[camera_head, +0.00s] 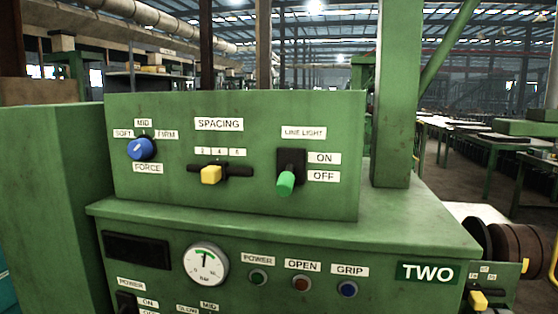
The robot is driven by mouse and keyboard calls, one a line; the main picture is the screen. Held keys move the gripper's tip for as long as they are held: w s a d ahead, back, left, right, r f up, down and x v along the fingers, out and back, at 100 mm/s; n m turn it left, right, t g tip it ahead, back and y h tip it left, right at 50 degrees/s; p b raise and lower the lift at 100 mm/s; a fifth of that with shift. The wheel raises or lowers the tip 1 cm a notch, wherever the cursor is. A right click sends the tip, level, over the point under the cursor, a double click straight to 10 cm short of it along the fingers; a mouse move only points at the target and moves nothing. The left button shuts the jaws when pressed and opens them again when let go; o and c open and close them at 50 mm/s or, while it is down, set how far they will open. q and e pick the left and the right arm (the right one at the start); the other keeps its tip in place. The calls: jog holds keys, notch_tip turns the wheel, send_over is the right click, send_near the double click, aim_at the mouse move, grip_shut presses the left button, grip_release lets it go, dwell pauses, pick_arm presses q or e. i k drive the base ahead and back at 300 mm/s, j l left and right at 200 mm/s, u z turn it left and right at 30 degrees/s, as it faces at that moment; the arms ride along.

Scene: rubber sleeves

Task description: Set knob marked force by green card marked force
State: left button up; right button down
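The blue force knob (141,149) is on the left of the green upper panel (330,115). Its label FORCE (148,168) is below it. SOFT (123,134), MID (143,123) and FIRM (166,134) labels stand around its top. A small pale mark shows on the knob's face, but it is too small to tell for sure which label it points to. I see no green card marked force. Neither of my grippers is in view.
Right of the knob are a yellow SPACING slider (211,175) and a green LINE LIGHT lever (286,183) tilted down toward OFF. Below the ledge (280,218) are a round gauge (206,264), several buttons and a green TWO plate (427,273). A green post (397,100) rises at the right.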

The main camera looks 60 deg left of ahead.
aim_at(138, 149)
jog(key=u, duration=2.2)
jog(key=k+l+z, duration=0.15)
jog(key=z, duration=0.15)
jog(key=k+l+z, duration=0.1)
jog(key=l+z, duration=0.15)
jog(key=l, duration=0.15)
